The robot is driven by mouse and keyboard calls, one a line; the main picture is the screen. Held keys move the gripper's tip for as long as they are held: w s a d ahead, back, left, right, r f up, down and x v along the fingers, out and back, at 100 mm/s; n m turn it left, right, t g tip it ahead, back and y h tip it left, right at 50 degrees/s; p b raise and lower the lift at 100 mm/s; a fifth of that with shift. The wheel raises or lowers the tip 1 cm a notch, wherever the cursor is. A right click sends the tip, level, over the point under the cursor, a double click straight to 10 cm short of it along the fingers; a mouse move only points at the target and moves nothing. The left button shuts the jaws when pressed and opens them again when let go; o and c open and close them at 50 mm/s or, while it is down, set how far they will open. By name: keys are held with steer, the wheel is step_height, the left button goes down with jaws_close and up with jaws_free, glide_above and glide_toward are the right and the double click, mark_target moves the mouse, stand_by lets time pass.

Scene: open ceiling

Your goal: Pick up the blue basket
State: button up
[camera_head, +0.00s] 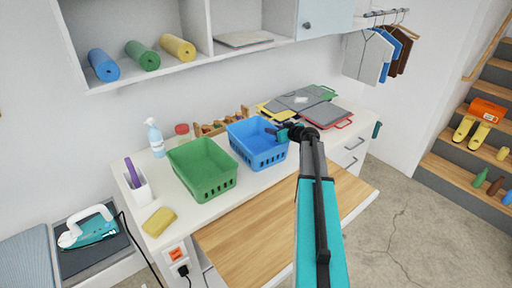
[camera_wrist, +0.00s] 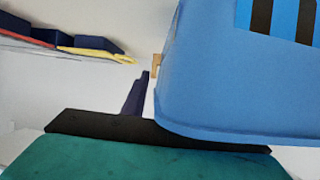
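The blue basket (camera_head: 257,145) stands upright on the white counter, to the right of the green basket. Slots run along its lower wall. My gripper (camera_head: 277,132) is at the basket's right rim, with its tip reaching over that edge. In the wrist view the blue basket (camera_wrist: 235,85) fills the right side, very close to the teal gripper body. One dark finger (camera_wrist: 138,95) shows just left of the basket's corner. The other finger is hidden behind the basket wall, so the opening and any grip on the rim cannot be made out.
A green basket (camera_head: 203,168) stands close on the left. A wooden rack (camera_head: 221,124) and a spray bottle (camera_head: 155,138) are behind. The wooden board (camera_head: 255,238) in front is clear.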

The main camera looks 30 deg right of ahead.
jaws_close()
stand_by(1.5)
